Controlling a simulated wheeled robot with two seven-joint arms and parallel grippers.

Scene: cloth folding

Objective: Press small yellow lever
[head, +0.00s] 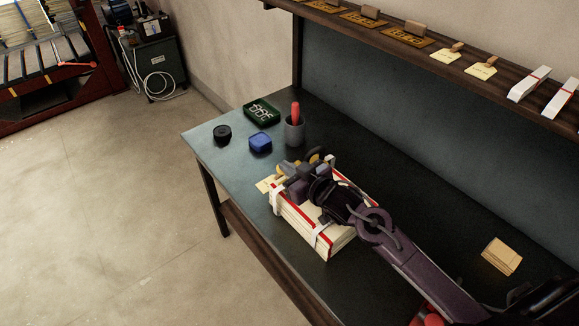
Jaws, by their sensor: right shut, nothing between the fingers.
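My right arm reaches in from the lower right over a cream block with red edges and white straps (298,222) on the dark workbench. My right gripper (290,174) is shut and empty, just above the far end of this block. Small yellow parts (282,169) show beside the gripper. The gripper partly hides them, so I cannot tell which is the lever or whether the gripper touches it. My left gripper is not in view.
A grey cup with a red handle (294,130), a blue box (260,142), a black round item (222,133) and a green tray (255,112) stand beyond the block. A tan block (501,256) lies at right. A shelf (440,75) runs above.

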